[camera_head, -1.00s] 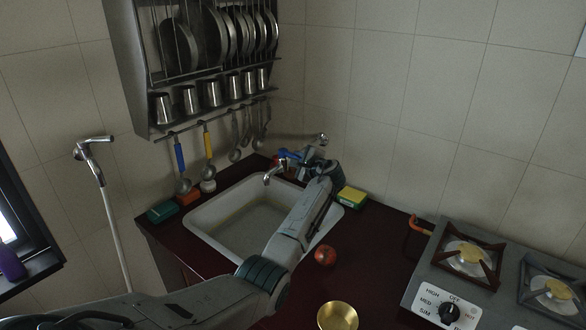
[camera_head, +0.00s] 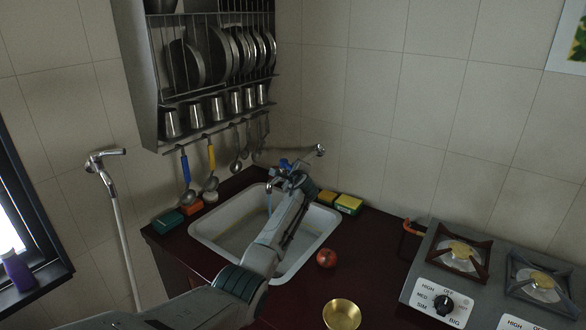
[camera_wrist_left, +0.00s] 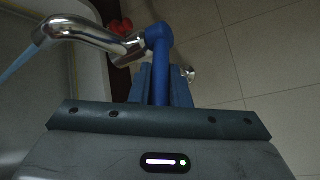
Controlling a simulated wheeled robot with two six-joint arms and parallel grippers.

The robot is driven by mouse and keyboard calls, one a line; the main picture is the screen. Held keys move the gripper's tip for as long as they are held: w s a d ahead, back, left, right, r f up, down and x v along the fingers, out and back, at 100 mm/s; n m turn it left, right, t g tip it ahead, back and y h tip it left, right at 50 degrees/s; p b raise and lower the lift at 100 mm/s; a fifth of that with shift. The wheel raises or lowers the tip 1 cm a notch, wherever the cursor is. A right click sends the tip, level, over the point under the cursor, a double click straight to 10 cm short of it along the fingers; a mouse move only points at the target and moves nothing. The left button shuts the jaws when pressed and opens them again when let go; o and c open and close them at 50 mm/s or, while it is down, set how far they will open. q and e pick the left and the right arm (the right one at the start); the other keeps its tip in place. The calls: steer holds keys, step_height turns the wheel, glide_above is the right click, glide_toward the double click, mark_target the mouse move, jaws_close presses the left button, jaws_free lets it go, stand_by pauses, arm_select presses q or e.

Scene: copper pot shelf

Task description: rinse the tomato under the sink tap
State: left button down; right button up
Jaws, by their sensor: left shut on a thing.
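The tomato (camera_head: 326,258) is red and lies on the dark counter, just right of the white sink (camera_head: 197,229). The chrome sink tap shows in the left wrist view (camera_wrist_left: 88,30), with a blue lever (camera_wrist_left: 158,42). My left gripper (camera_wrist_left: 160,82) is shut on the lever; in the head view it is at the back of the sink (camera_head: 287,170), partly hidden by my arm. A thin blue stream of water (camera_wrist_left: 20,62) comes from the spout. My right gripper is not in view.
A brass bowl (camera_head: 342,315) stands in front of the tomato. A stove (camera_head: 445,300) is at the right. A rack (camera_head: 150,100) with plates, cups and hanging ladles is on the wall.

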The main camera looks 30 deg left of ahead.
arm_select(q)
steer(key=shift+f, duration=0.1)
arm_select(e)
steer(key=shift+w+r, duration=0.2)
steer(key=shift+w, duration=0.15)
arm_select(q)
steer(key=c, duration=1.4)
jaws_free()
steer(key=shift+o, duration=0.2)
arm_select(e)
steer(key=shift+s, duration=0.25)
arm_select(q)
steer(key=shift+d, duration=0.1)
